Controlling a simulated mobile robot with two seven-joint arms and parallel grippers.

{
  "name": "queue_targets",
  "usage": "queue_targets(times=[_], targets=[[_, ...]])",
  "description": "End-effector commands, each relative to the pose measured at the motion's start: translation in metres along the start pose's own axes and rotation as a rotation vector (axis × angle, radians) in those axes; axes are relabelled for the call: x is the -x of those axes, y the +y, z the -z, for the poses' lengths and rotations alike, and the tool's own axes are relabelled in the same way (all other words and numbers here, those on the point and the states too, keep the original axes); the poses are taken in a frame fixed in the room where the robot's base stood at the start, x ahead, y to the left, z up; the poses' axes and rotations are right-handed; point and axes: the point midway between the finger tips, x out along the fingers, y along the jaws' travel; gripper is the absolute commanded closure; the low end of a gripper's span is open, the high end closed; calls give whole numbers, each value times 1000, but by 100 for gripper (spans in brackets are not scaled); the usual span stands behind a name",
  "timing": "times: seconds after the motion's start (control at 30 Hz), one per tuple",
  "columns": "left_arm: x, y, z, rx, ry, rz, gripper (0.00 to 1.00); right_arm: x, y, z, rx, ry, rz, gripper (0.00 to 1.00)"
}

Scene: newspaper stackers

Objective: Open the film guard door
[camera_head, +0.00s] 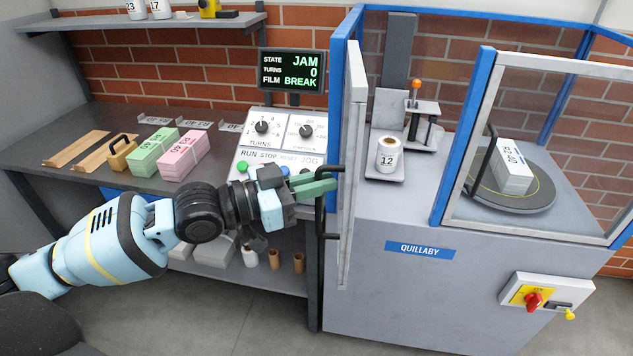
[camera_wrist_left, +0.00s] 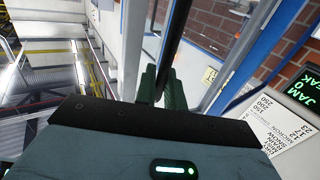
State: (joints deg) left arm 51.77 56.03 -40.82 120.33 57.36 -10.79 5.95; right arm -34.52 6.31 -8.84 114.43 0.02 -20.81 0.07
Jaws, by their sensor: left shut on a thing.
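The film guard door (camera_head: 352,160) is a pale-framed panel on the left side of the blue-framed machine. It stands nearly edge-on to the head camera, swung out from the opening where the film roll (camera_head: 388,155) marked 12 shows. Its black bar handle (camera_head: 320,215) is on the left face. My left gripper (camera_head: 322,186) reaches in from the left and its green fingers are shut on the handle. In the left wrist view the dark handle bar (camera_wrist_left: 176,40) runs between the fingers (camera_wrist_left: 162,90). My right gripper is out of view.
A control panel (camera_head: 262,145) and a screen (camera_head: 291,72) reading JAM, FILM BREAK are behind my left gripper. Paper bundles (camera_head: 185,155) lie on the bench at left. A second framed guard (camera_head: 540,130) with a turntable (camera_head: 535,195) is at right.

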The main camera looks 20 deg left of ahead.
Motion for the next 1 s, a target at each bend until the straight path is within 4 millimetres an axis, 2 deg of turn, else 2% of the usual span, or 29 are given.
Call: queue_targets(times=[0.5, 0.53, 0.63, 1.0], targets=[[0, -4, 3, -4, 5, 6, 100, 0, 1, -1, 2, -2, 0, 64], [0, -4, 3, -4, 5, 6, 88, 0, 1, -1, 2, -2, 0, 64], [0, -3, 3, -4, 5, 5, 75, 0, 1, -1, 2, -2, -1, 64], [3, -2, 0, -2, 1, 3, 74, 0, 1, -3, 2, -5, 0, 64]])
